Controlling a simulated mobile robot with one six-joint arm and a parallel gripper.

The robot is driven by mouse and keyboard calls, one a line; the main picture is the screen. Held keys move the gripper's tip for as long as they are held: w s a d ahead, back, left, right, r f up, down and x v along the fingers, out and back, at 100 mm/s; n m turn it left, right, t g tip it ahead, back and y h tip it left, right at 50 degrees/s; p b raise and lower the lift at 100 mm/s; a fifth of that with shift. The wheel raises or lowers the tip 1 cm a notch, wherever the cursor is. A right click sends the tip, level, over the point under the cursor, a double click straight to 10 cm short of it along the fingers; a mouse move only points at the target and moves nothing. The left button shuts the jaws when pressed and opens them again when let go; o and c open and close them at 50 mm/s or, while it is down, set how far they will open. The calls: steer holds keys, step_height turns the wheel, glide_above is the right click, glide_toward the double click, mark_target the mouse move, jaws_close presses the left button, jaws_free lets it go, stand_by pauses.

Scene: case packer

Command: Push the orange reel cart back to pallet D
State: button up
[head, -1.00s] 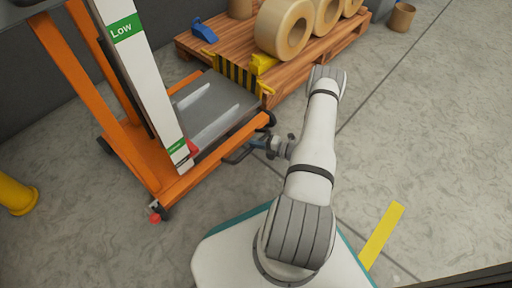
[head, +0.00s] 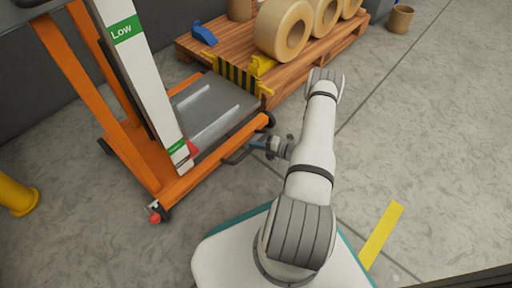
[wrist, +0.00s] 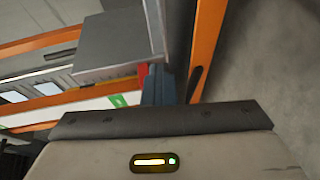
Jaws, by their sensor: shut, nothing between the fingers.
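The orange reel cart (head: 195,183) stands at left in the head view, with a white mast marked "Low" and a grey platform. Its platform end is close against the yellow-black striped stop at the front of a wooden pallet (head: 318,72); I cannot tell if they touch. No letter D is readable on the pallet. My gripper (head: 257,143) is shut and empty, at the cart's right side beside a dark loop on the orange rail. Contact is unclear. In the wrist view the shut fingers (wrist: 158,88) are near the cart's orange frame (wrist: 206,45) and a red part.
Tan reels (head: 284,28) and a blue part (head: 204,33) sit on the pallet. A brown bin (head: 400,18) stands at back right. A yellow post (head: 15,195) is at far left. Floor to the right is clear, with a yellow stripe (head: 381,236).

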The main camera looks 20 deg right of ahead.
steer(key=f+v, duration=0.1)
steer(key=v, duration=0.7)
steer(key=shift+d+f+h+p, duration=0.3)
steer(key=shift+d, duration=0.25)
stand_by(0.3)
steer(key=shift+s+d+r, duration=0.15)
steer(key=shift+s+d, duration=0.05)
steer(key=o, duration=0.4)
steer(key=p+v, duration=0.1)
steer(key=v, duration=0.2)
steer(key=p+v, duration=0.1)
steer(key=v, duration=0.2)
steer(key=shift+s+r+p, duration=0.2)
steer(key=shift+r+p, duration=0.05)
steer(key=shift+p, duration=0.05)
steer(key=shift+o, duration=0.6)
steer(key=shift+s+d, duration=0.2)
steer(key=shift+s, duration=0.15)
